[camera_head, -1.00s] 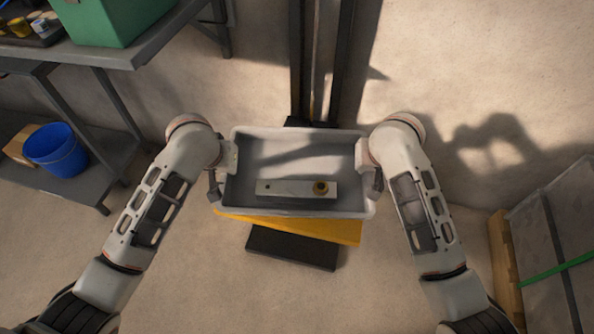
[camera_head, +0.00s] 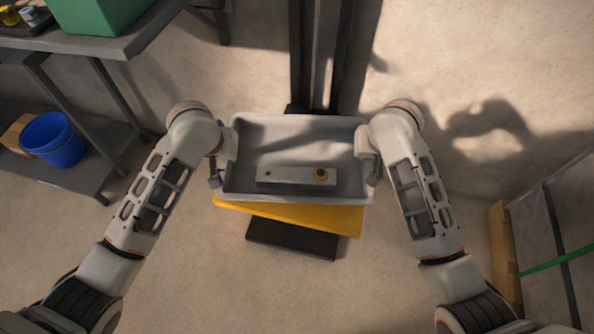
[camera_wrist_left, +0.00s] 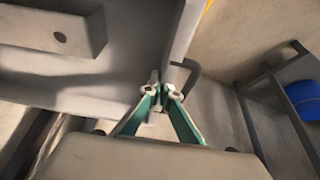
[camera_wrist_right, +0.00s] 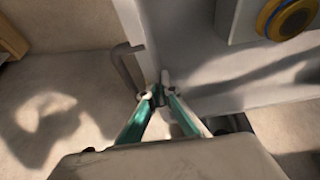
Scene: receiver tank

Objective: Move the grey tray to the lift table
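The grey tray (camera_head: 238,185) is a shallow box held level between my two arms in the head view. A pale bar (camera_head: 290,175) with a yellow-ringed round part lies inside it. My left gripper (camera_wrist_left: 160,93) is shut on the tray's left wall, seen close in the left wrist view. My right gripper (camera_wrist_right: 162,94) is shut on the right wall in the right wrist view. The lift table has a yellow top (camera_head: 310,215), which shows below the tray's near edge, turned slightly askew. The tray overlaps that top; I cannot tell whether they touch.
A dark mast (camera_head: 321,60) stands behind the tray. A grey bench (camera_head: 110,52) with a green box (camera_head: 100,12) is at the left, with a blue bucket (camera_head: 52,140) on its lower shelf. A strapped grey crate (camera_head: 550,225) stands at the right. A black base (camera_head: 290,237) shows below the yellow top.

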